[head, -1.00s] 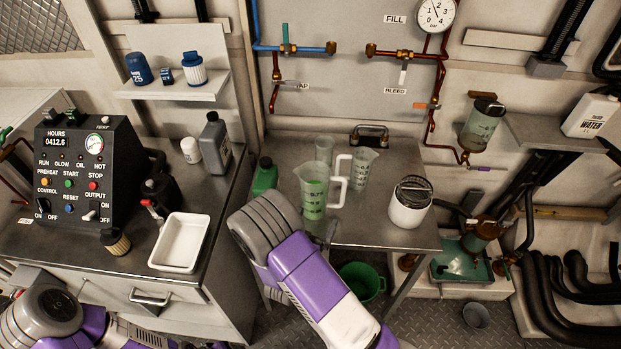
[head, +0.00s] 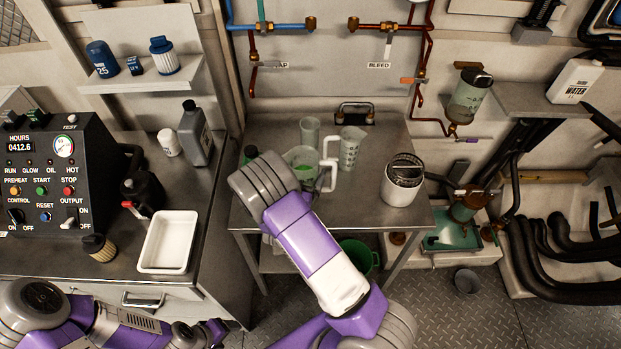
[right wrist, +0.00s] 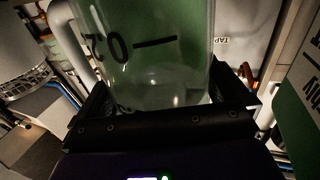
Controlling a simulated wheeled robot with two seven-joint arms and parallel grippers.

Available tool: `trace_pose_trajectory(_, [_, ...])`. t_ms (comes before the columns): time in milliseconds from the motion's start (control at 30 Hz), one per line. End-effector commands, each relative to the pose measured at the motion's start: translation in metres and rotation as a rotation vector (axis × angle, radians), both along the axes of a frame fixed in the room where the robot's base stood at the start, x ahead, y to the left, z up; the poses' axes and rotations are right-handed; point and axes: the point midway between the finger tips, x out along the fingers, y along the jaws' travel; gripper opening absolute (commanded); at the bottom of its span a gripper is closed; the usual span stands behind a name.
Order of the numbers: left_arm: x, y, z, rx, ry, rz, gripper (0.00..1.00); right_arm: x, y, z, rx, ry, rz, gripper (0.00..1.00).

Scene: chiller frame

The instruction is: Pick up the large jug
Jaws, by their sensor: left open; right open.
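The large jug (head: 302,156) is clear with a green tint and a white handle. It stands on the steel table, partly hidden behind my right arm in the head view. In the right wrist view the jug (right wrist: 150,50), with dark scale marks, fills the space between the jaws of my right gripper (right wrist: 160,100). That gripper is open around the jug's wall; I cannot tell whether the fingers touch it. My left gripper (head: 215,330) is open and empty, low at the left, in front of the cabinet.
A smaller jug (head: 350,150) and a clear beaker (head: 309,131) stand close behind the large jug. A white canister (head: 402,182) stands on the table (head: 260,215) to the right. A green bottle (head: 250,153) is partly hidden at the left. A white tray (head: 168,242) lies on the left counter.

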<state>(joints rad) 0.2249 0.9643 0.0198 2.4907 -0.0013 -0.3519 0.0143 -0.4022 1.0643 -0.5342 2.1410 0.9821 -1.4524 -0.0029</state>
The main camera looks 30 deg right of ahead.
Motion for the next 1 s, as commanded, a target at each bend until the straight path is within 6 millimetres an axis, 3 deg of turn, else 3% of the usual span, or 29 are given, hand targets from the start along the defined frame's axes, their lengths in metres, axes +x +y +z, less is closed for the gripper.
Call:
trace_pose_trajectory(133, [0.0, 0.0, 0.0, 0.0, 0.0, 0.0, 0.68, 0.0, 0.0, 0.0, 0.0, 0.0, 0.0, 0.98])
trace_pose_trajectory(567, [0.0, 0.0, 0.0, 0.0, 0.0, 0.0, 0.68, 0.0, 0.0, 0.001, -0.002, -0.003, 0.0, 0.35])
trace_pose_trajectory(833, [0.0, 0.0, 0.001, 0.0, 0.0, 0.0, 0.68, 0.0, 0.0, 0.005, -0.002, -0.004, 0.0, 0.35])
trace_pose_trajectory(1000, [0.0, 0.0, 0.007, 0.0, 0.0, 0.0, 0.68, 0.0, 0.001, 0.03, 0.001, -0.007, 0.0, 0.35])
